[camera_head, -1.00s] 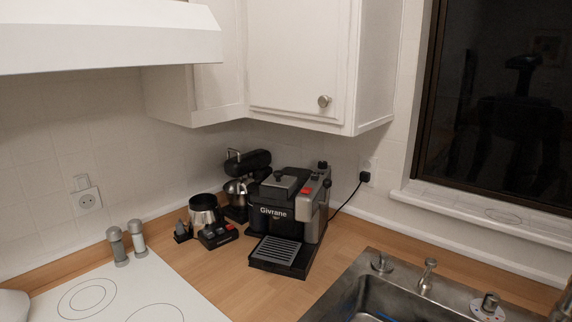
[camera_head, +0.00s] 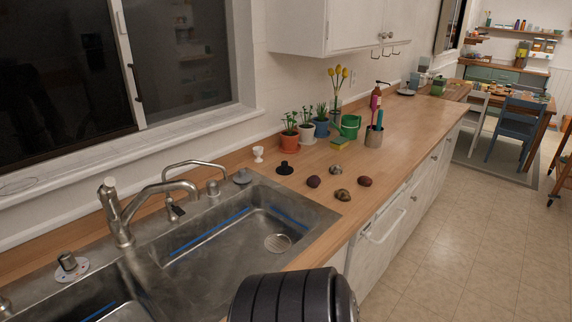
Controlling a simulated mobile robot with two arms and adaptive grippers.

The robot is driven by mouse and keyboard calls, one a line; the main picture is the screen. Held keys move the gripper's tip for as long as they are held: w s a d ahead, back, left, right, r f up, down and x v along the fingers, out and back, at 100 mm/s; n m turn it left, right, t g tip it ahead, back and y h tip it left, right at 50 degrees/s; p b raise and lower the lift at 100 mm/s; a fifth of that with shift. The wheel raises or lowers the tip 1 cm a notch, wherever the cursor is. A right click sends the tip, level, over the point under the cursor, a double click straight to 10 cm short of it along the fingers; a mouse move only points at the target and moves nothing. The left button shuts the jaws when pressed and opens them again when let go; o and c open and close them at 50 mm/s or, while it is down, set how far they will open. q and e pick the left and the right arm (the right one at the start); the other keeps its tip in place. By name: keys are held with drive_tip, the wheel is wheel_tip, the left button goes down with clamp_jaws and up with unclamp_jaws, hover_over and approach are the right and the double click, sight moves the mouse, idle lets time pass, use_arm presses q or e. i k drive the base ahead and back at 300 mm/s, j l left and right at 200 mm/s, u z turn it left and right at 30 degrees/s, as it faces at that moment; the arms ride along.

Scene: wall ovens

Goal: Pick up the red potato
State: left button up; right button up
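Several small potato-like lumps lie in a loose group on the wooden counter, just right of the sink. Two are dark reddish: one at the left of the group (camera_head: 313,181) and one at the right (camera_head: 365,181). Two are browner: one at the back (camera_head: 336,168) and one at the front (camera_head: 343,195). I cannot tell which of the reddish ones is the red potato. Neither gripper shows; only a dark rounded part, likely of my arm, shows at the bottom middle.
A double steel sink (camera_head: 225,245) with a tall faucet (camera_head: 122,215) fills the left. A black stopper (camera_head: 284,168) lies near the lumps. Potted plants (camera_head: 289,140), a green bucket (camera_head: 350,126) and a utensil holder (camera_head: 373,136) stand behind them. The tiled floor (camera_head: 480,230) at right is open.

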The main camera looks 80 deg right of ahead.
sight(363, 181)
drive_tip(key=z, duration=3.25)
drive_tip(key=u, duration=1.75)
drive_tip(key=l+u, duration=0.1)
drive_tip(key=l, duration=1.25)
drive_tip(key=k+l, duration=0.15)
drive_tip(key=l, duration=1.15)
drive_tip(key=i+u, duration=0.05)
